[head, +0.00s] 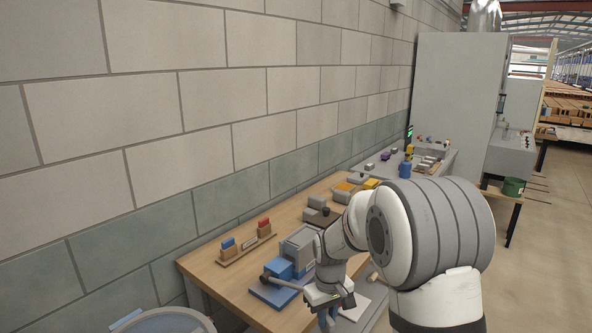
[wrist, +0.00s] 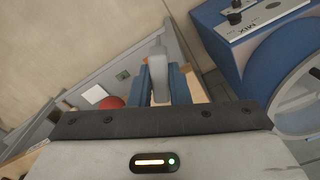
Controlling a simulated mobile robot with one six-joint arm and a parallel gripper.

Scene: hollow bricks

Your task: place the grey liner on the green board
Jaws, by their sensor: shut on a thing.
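My gripper (wrist: 158,82) is shut on a light grey piece, which looks like the grey liner (wrist: 158,62). The piece stands out between the two blue fingers in the wrist view. In the head view my gripper (head: 327,315) is low, at the front edge of the wooden table, and what it holds is hard to make out there. I cannot pick out the green board with certainty. A small dark green square (wrist: 123,76) lies on a grey surface left of the fingers in the wrist view.
The wooden table (head: 215,271) carries a blue block press (head: 278,268), a rack with blue and red pieces (head: 246,244) and grey blocks. A blue machine marked MIX (wrist: 240,40) stands right in the wrist view. A red round thing (wrist: 110,102) lies near the fingers.

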